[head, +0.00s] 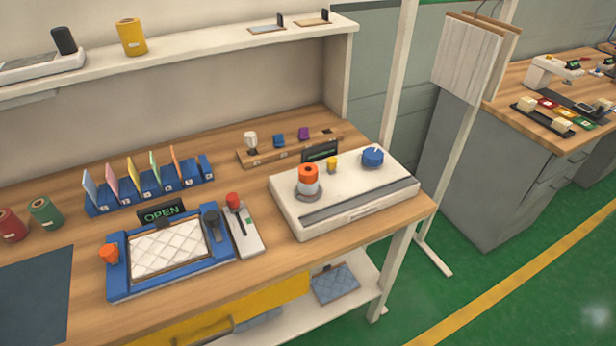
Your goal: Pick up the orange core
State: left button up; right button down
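An orange ring-shaped piece (308,173) with a dark hole in its top sits upright on a white cylinder on the white machine (393,183) at the right of the bench. A second, smaller orange piece (109,253) is at the left end of the blue frame (122,287). I cannot tell for sure which of the two is the orange core. Neither of my grippers shows in the head view.
The blue frame holds a quilted white pad (167,250) beside an "OPEN" sign (161,213). A red-topped lever (234,203) stands between frame and machine. Red (10,225) and green (45,213) rolls stand at left. A shelf (200,54) overhangs the back. Bare wood lies in front.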

aim_at(308, 178)
jog(key=j, duration=0.55)
jog(key=k+j, duration=0.15)
jog(key=j, duration=1)
jog(key=k+z, duration=0.05)
